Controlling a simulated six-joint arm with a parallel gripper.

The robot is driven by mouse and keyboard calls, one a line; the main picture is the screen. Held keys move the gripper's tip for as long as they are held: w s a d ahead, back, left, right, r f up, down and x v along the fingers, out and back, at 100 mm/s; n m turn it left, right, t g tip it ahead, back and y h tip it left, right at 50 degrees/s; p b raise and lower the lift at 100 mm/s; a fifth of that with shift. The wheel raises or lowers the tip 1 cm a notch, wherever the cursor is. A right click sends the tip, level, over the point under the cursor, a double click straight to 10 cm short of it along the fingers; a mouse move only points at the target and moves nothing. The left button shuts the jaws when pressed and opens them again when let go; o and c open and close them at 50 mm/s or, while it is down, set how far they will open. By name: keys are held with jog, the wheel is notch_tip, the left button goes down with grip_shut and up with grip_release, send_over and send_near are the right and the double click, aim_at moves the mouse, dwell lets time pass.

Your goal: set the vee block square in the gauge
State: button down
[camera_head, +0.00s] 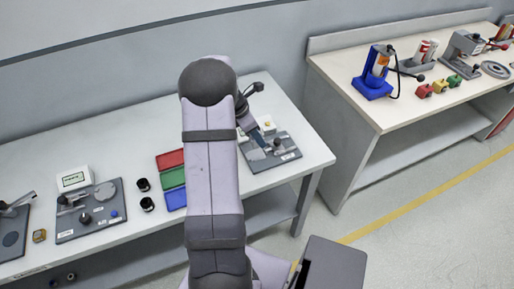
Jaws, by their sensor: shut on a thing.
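My gripper (262,142) is at the right-hand grey gauge plate (289,164), pointing down over its left part. It is shut on a small grey piece, apparently the vee block, at the fingertips. The piece is too small and too covered by the fingers to tell its shape, whether it sits square, or whether it touches the plate. Dark knobs stand on the plate to the right of the fingertips.
Red (170,160), green (173,178) and blue (176,199) trays lie left of my arm, with two black cups (146,204) beside them. Another gauge plate (100,226) with a white display box (74,179) is farther left. A second bench (340,85) stands right, across a gap.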

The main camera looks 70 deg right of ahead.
aim_at(257, 155)
jog(key=shift+f+p, duration=0.45)
jog(key=shift+f, duration=2.6)
jog(key=shift+f, duration=0.1)
jog(key=c, duration=1.1)
grip_release()
jog(key=shift+f, duration=0.1)
jog(key=b+v, duration=0.1)
jog(key=v, duration=1.1)
jog(key=shift+b, duration=0.35)
